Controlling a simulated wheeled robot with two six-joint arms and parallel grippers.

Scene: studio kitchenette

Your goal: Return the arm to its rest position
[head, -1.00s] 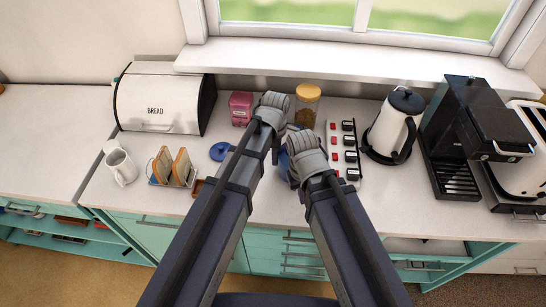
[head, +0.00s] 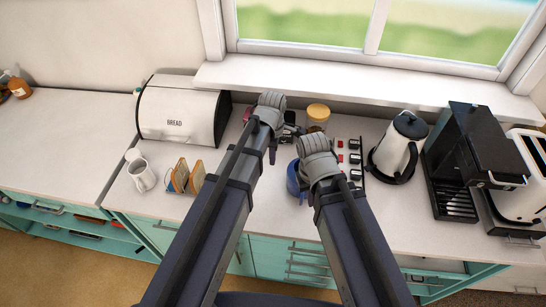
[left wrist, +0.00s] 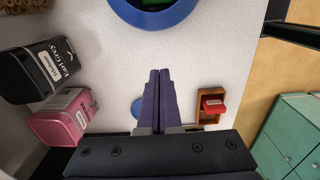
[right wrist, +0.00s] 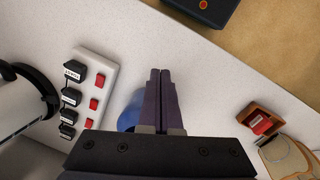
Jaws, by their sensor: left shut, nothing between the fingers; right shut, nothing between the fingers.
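Both my arms reach over the white counter (head: 90,120). My left gripper (left wrist: 159,75) is shut and empty in the left wrist view, pointing over bare counter. A blue rim of a round vessel (left wrist: 150,17) lies beyond its tips. My right gripper (right wrist: 160,75) is shut and empty in the right wrist view, with its tips over bare counter. A blue round thing (right wrist: 130,112) is partly hidden behind its fingers. In the head view the right wrist hides part of a blue vessel (head: 293,182), and its fingertips are hidden.
The bread bin (head: 180,112), white mug (head: 141,174) and toast rack (head: 185,178) stand left. A yellow-lidded jar (head: 317,117), switch strip (right wrist: 90,88), kettle (head: 397,148) and coffee machine (head: 475,150) stand behind or right. Pink (left wrist: 65,117) and black (left wrist: 38,70) tins lie left in the left wrist view.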

